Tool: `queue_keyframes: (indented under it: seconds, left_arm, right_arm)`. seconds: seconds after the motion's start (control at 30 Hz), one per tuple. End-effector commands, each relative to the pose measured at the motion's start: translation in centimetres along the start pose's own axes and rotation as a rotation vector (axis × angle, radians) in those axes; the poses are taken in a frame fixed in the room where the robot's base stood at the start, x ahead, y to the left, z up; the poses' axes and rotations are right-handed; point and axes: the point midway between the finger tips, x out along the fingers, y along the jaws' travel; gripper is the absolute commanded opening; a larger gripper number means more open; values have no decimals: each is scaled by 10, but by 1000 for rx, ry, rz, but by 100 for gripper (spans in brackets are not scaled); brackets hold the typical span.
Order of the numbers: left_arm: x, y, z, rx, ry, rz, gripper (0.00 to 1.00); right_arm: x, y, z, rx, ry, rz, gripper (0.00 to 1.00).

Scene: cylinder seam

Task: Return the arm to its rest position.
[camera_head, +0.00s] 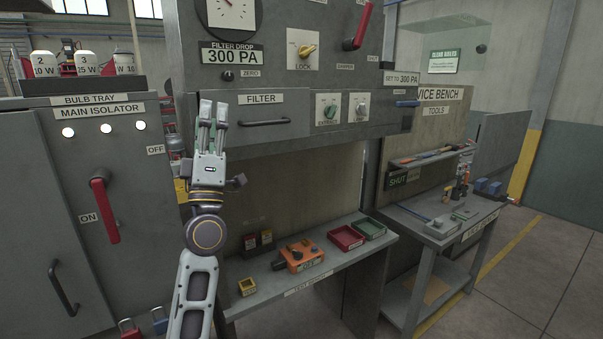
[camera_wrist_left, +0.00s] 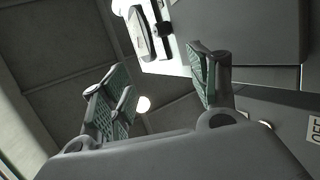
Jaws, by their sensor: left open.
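My left gripper (camera_head: 213,112) is raised with its fingers pointing up, in front of the grey cabinet near the left end of the FILTER drawer (camera_head: 278,110). In the left wrist view its two fingers (camera_wrist_left: 160,90) stand well apart with nothing between them. My left arm (camera_head: 197,285) comes up from the bottom of the head view, bent at the joint below the gripper. My right gripper is not in view.
The MAIN ISOLATOR cabinet (camera_head: 70,190) with a red lever (camera_head: 104,207) stands to the left. A shelf (camera_head: 318,268) holds an orange box (camera_head: 298,256), a red tray (camera_head: 346,237) and a green tray (camera_head: 369,229). A service bench (camera_head: 445,228) stands right. Open floor (camera_head: 530,285) lies beyond it.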

Motion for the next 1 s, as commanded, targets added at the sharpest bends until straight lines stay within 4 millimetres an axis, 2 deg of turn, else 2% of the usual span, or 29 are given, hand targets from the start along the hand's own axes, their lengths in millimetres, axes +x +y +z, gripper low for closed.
queue_keyframes:
  seconds: [0.27,0.5,0.67,0.8,1.0]
  left_arm:
    - [-61,-36,56,148,-292,-82,60]
    - [-130,-70,96,263,-554,-170,60]
    - [-184,-93,116,334,-734,-239,60]
    - [-235,-111,127,390,-892,-305,60]
    - [-314,-134,132,462,-1119,-409,60]
  right_arm:
    - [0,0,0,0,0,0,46]
    - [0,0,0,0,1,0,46]
    - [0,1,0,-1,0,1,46]
    - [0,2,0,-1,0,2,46]
    - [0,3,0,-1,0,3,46]
